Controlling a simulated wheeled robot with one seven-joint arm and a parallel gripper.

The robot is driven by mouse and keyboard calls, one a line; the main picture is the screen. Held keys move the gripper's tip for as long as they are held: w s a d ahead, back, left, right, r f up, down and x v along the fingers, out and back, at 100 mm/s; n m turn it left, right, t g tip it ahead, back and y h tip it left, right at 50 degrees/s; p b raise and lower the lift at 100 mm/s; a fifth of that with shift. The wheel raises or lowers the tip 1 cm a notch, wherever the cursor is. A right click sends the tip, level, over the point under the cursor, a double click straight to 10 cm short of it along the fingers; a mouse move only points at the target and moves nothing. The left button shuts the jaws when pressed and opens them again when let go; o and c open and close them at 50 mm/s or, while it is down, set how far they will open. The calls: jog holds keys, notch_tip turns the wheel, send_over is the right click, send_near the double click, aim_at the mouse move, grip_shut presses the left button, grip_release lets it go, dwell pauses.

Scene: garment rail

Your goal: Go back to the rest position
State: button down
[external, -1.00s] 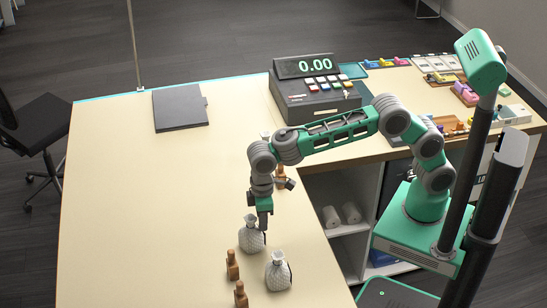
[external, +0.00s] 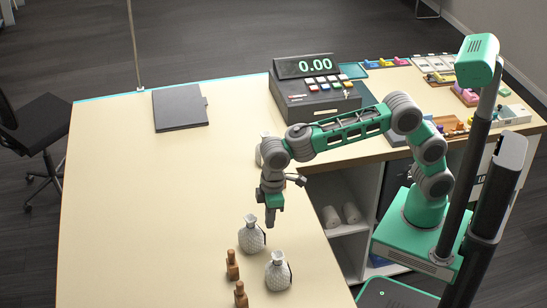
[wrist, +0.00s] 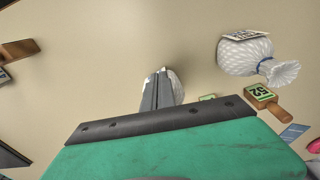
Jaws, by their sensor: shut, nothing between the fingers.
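My gripper (external: 270,222) is shut and empty. It points down above the pale counter (external: 130,200), just beyond and to the right of a white patterned pouch (external: 251,237). A gap shows between the fingertips and the pouch's neck, though depth is hard to judge. In the wrist view the closed fingers (wrist: 157,92) sit in the middle, with a white object partly hidden behind them. My arm is bent, reaching from its base on the right over the counter.
A second white pouch (external: 278,272) and two brown wooden pieces (external: 232,266) stand at the front. Another white object (external: 261,157) is partly behind my arm. A cash register (external: 315,88) stands at the back. The counter's left part is clear, apart from a dark flat folder (external: 180,107).

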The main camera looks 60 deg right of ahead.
jog(key=s+d+f, duration=0.1)
jog(key=f, duration=0.1)
jog(key=s+d+f, duration=0.1)
jog(key=d, duration=0.1)
jog(key=shift+s+f, duration=0.35)
jog(key=shift+s, duration=0.05)
jog(key=d, duration=0.1)
jog(key=s+d+f, duration=0.1)
jog(key=s+d, duration=0.1)
jog(key=d, duration=0.1)
jog(key=shift+d+f, duration=0.1)
jog(key=shift+f, duration=0.05)
jog(key=s+d+m, duration=0.2)
jog(key=s+d, duration=0.1)
jog(key=d, duration=0.6)
jog(key=s+d+m, duration=0.2)
jog(key=s+d, duration=0.1)
jog(key=d, duration=0.6)
jog(key=w+d+r+m+t, duration=0.1)
jog(key=d+r+m+t, duration=0.2)
jog(key=d, duration=0.9)
notch_tip(320, 180, up, 3)
jog(key=shift+w+r+m+h, duration=0.15)
jog(key=shift+m+h, duration=0.15)
jog(key=shift+m, duration=0.5)
jog(key=c, duration=2.2)
grip_release()
jog(key=shift+d, duration=0.1)
jog(key=c, duration=1.2)
grip_release()
